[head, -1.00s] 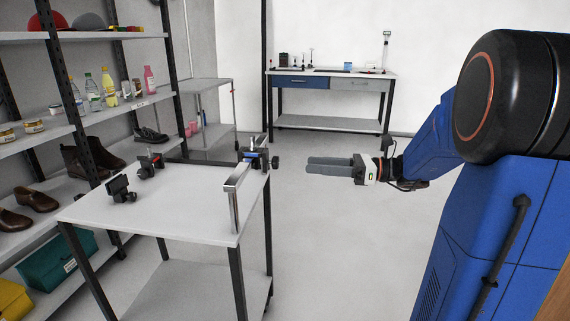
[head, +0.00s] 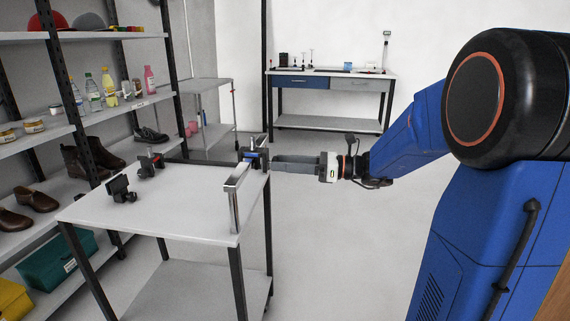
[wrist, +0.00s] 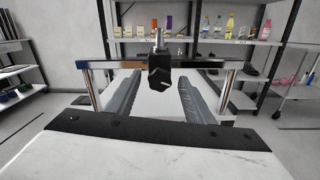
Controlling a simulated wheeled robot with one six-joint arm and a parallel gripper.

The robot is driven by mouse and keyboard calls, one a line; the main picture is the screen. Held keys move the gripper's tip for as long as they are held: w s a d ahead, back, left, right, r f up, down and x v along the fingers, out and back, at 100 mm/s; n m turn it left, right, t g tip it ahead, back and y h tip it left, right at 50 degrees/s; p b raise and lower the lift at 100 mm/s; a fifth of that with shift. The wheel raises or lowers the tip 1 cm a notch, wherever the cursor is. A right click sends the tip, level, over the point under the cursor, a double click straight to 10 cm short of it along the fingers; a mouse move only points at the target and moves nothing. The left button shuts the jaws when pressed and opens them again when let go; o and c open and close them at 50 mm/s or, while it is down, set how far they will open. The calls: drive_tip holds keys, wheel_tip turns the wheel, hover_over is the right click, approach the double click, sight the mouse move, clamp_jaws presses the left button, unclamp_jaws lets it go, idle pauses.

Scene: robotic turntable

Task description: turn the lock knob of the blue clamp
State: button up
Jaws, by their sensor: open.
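The blue clamp (head: 249,156) sits at the table's right edge by a chrome handle rail, its blue part small in the head view. Its dark lock knob (wrist: 159,76) faces the wrist camera, with a metal stem above it. My gripper (head: 274,163) is level at the knob from the right, its fingertips hiding the knob in the head view. In the wrist view my two grey fingers are spread, one on each side of the knob, with gaps visible. I cannot tell how deep the knob lies between them.
A red clamp (head: 152,164) and a black clamp (head: 120,188) stand on the white table (head: 190,215). The chrome rail (head: 236,190) rises at the table's right edge. A loaded shelf (head: 75,130) stands left. The floor right of the table is clear.

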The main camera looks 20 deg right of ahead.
drive_tip(key=shift+c, duration=0.3)
drive_tip(key=c, duration=1)
